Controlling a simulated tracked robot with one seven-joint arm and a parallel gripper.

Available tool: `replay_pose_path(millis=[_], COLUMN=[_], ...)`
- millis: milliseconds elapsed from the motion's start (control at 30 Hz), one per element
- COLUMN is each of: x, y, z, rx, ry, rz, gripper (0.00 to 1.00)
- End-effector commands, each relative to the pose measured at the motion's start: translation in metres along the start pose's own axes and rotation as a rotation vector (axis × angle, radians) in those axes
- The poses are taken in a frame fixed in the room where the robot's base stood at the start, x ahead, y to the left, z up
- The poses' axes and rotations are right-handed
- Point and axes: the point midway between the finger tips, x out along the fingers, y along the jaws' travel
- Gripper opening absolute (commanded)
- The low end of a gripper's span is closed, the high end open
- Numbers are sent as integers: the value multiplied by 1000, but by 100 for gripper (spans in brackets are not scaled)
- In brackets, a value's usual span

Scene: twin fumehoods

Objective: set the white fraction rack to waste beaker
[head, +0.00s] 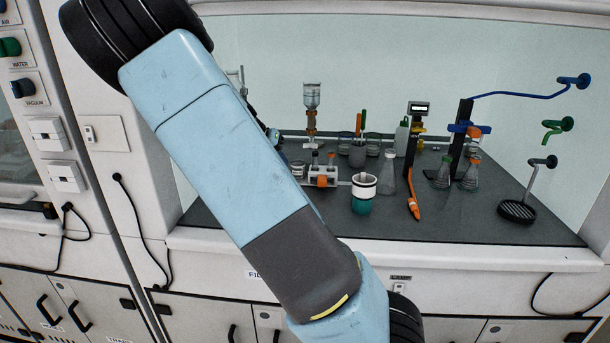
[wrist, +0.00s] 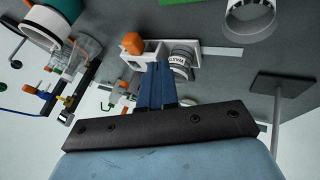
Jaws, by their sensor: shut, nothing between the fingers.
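The white fraction rack (head: 324,170) stands on the dark hood floor in the head view, with capped vials and an orange block at its front. In the wrist view a white rack (wrist: 136,61) with an orange-topped item lies just beyond my fingertips. A small beaker (wrist: 182,62) with a partly readable label like "WAST" sits close beside it there. I cannot tell whether they touch. My gripper (wrist: 157,75) is shut and empty, its blue fingers together and overlapping the rack in the picture. In the head view my arm hides the gripper.
A white and teal cup (head: 363,192) stands right of the rack, with a flask (head: 388,177) beyond it. An orange tool (head: 413,205) lies farther right. A dark stand plate (wrist: 284,83) with a rod is right of my gripper. The front right floor is mostly clear.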

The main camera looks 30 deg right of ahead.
Motion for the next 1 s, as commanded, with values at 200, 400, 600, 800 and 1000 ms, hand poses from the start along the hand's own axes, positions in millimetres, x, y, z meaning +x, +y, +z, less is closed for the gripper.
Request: replay_pose_path(millis=[200,400,600,800,1000], x=[23,58,93,109,116], y=[1,1,1,20,32], z=[0,0,0,0,0], rx=[3,2,1,2,1], ry=[0,-1,-1,0,2], rz=[5,5,4,1,0], gripper=[0,0,0,0,0])
